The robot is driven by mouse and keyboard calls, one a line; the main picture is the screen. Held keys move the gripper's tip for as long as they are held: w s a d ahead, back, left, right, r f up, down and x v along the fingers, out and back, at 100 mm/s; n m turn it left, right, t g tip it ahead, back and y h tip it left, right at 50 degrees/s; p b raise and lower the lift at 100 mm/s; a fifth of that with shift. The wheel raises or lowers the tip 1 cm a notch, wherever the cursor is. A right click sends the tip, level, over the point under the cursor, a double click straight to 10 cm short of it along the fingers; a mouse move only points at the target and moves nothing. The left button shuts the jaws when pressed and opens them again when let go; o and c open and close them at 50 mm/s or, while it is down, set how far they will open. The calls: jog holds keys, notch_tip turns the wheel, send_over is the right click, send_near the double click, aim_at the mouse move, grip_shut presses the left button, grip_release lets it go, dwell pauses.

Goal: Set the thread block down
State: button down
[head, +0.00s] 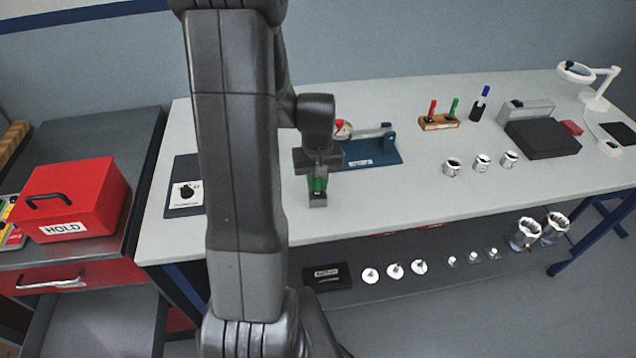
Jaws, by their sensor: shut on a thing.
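My gripper (318,168) points down over the front part of the grey bench, left of centre in the head view. It is shut on the thread block (319,185), which shows as a small green upright piece between the fingers. A grey squared part (318,201) shows directly below the green. I cannot tell whether this is the block's lower end or part of the fingers. I also cannot tell whether the underside touches the bench top (390,210). The fingers hide part of the held piece.
A blue fixture (372,153) stands close behind and right of my gripper. A dark mat (182,208) lies left, partly behind my arm. A wooden stand (438,123) and several metal housings (482,162) sit right. A red HOLD box (75,195) stands far left. Bench right of my gripper is clear.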

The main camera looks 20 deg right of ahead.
jog(key=shift+f, duration=0.55)
jog(key=shift+f, duration=0.2)
jog(key=c, duration=1.3)
grip_release()
notch_tip(320, 180, up, 12)
jog(key=shift+r+b, duration=0.2)
jog(key=shift+b, duration=0.1)
